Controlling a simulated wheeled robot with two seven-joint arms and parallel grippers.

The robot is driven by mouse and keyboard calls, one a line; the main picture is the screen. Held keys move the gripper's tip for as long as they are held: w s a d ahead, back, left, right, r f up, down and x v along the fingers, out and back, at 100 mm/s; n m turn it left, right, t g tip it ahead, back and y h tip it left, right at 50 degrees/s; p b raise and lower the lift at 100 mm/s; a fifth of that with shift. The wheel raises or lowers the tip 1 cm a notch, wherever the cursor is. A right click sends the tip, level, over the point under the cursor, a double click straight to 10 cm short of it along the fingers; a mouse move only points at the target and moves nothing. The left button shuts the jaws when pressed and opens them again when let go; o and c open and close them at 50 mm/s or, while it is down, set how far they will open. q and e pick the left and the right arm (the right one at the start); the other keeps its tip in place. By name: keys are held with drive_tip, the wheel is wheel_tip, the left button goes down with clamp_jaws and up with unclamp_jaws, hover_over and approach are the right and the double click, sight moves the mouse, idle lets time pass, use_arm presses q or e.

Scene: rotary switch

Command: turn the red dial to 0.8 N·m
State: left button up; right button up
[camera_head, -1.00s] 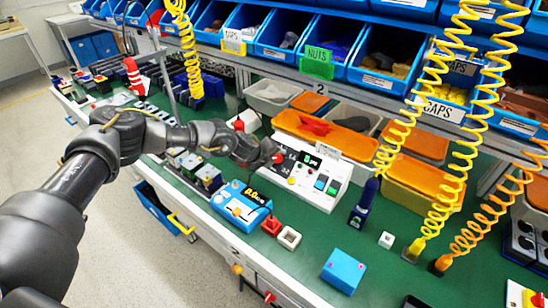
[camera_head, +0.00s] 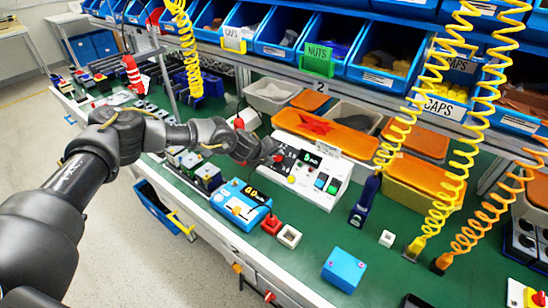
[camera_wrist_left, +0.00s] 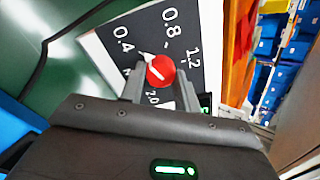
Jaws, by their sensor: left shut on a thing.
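The red dial (camera_wrist_left: 160,70) sits on a dark panel face with white numbers 0.4, 0.8, 1.2 and 2.0 around it. My left gripper (camera_wrist_left: 150,80) is shut on the dial, one finger on each side. A white mark on the dial points up and left in the wrist view, roughly between 0.4 and 0.8; the exact setting is hard to read. In the head view the left gripper (camera_head: 270,154) reaches the left part of the white control box (camera_head: 316,196), covering most of the dial. The box has a small green-lit display (camera_head: 313,160), too small to read. My right gripper is not in view.
A blue device with a yellow-lit display (camera_head: 241,205) stands in front of the box. Red and white square pieces (camera_head: 289,237) and a blue box (camera_head: 343,270) lie on the green bench. Yellow coiled hoses hang at the right. Bins line the back.

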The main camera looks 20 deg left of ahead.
use_arm(q)
drive_tip(key=m+b, duration=0.3)
drive_tip(key=m, duration=0.2)
drive_tip(key=shift+f+b, duration=0.2)
drive_tip(key=shift+b, duration=0.2)
drive_tip(key=shift+m+b, duration=0.7)
drive_tip(key=shift+m, duration=0.1)
drive_tip(key=m+b, duration=0.2)
drive_tip(key=shift+r+m+g, duration=0.1)
drive_tip(key=shift+m+g, duration=0.2)
drive_tip(key=shift+m, duration=0.1)
drive_tip(key=shift+r+m+b, duration=0.1)
drive_tip(key=shift+m+b, duration=0.5)
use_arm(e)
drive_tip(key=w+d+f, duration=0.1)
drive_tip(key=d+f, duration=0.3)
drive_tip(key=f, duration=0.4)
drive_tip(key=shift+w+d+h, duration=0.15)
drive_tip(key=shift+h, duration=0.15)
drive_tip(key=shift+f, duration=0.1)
use_arm(q)
drive_tip(key=shift+r, duration=0.1)
drive_tip(key=o, duration=1)
